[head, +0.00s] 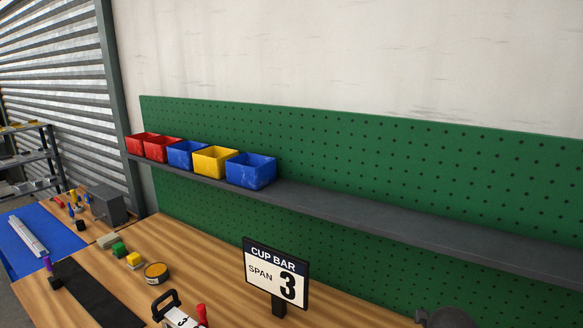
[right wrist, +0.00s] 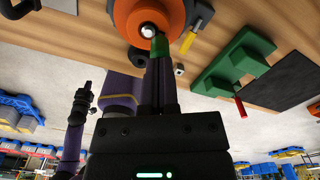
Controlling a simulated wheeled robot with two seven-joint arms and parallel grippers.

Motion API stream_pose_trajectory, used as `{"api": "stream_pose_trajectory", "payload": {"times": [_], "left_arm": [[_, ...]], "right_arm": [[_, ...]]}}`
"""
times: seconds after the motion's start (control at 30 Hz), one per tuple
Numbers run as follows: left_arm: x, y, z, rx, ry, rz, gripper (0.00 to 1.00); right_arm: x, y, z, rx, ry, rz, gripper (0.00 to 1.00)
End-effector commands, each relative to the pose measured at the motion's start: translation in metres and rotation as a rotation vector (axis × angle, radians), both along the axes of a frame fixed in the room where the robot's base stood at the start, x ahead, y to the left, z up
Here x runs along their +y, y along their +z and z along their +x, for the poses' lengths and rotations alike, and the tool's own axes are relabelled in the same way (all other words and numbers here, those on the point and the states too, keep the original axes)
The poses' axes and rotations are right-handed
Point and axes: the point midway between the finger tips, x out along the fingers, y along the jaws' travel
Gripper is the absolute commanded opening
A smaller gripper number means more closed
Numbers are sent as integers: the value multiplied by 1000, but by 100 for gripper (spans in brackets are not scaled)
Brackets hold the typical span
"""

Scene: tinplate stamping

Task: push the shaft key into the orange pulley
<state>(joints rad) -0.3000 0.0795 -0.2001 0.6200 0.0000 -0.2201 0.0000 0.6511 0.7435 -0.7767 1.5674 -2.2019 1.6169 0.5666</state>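The orange pulley (right wrist: 128,16) shows at the top of the right wrist view, partly cut off by the frame edge. A bright metal shaft end (right wrist: 148,31) shows at its middle. My right gripper (right wrist: 160,62) has its dark fingers close together around a green piece, which seems to be the shaft key (right wrist: 158,46). The tip of the key is at the pulley beside the shaft end; whether it is inside a slot is too small to tell. A black and purple arm end, seemingly my left gripper (right wrist: 84,98), is small at the left of that view. The head view shows neither gripper nor the pulley.
In the right wrist view, a green stand (right wrist: 235,62), a yellow-handled tool (right wrist: 190,40) and a dark mat (right wrist: 285,78) lie near the pulley. In the head view, a CUP BAR sign (head: 276,275) stands on the wooden bench (head: 215,262); coloured bins (head: 250,172) line the shelf.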

Motion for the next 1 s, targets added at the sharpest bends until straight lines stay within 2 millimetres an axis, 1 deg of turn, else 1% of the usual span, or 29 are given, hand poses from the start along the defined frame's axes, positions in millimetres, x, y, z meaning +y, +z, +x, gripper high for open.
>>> {"api": "stream_pose_trajectory", "payload": {"times": [0.27,0.37,1.0], "left_arm": [[0,1,0,0,0,0,0],[0,5,0,-1,0,0,0],[0,51,2,-4,0,0,0]], "right_arm": [[0,1,0,1,0,0,0],[0,6,0,0,0,0,0],[0,60,0,0,1,0,0]]}}
